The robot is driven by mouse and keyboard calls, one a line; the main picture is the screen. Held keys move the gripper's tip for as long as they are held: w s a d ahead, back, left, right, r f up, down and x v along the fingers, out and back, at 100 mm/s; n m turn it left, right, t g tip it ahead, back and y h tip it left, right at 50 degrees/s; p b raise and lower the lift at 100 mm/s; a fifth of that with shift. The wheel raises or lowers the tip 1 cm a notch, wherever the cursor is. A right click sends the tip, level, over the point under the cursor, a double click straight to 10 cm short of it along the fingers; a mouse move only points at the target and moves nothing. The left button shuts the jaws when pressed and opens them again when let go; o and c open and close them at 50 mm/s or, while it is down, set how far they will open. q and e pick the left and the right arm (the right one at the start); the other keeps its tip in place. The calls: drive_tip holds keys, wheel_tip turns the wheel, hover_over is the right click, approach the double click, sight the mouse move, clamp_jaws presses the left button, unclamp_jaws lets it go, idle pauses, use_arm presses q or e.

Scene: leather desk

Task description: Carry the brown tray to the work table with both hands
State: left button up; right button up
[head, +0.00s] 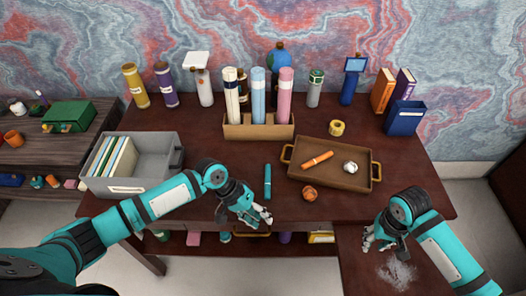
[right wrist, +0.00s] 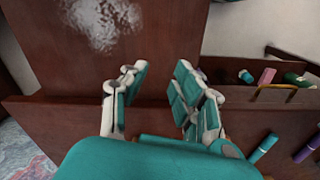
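The brown tray (head: 332,176) lies on the dark wooden desk, right of its middle, with a golden handle at each short end. An orange marker (head: 317,160) and a crumpled white ball (head: 350,167) lie in it. My left gripper (head: 258,217) is over the desk's front edge, left of the tray, and looks open and empty. My right gripper (head: 376,243) is in front and to the right of the tray, apart from it. In the right wrist view its fingers (right wrist: 158,88) are spread with nothing between them. I cannot tell which surface is the work table.
A crumpled orange ball (head: 310,193) lies before the tray and a teal marker (head: 267,181) left of it. A grey bin (head: 160,160) stands left, a tube holder (head: 258,131) at the back. A lower wooden surface (head: 355,275) extends front right.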

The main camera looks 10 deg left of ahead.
wheel_tip(320, 180, up, 12)
drive_tip(key=w, duration=0.1)
idle(0.4)
drive_tip(key=shift+s, duration=0.1)
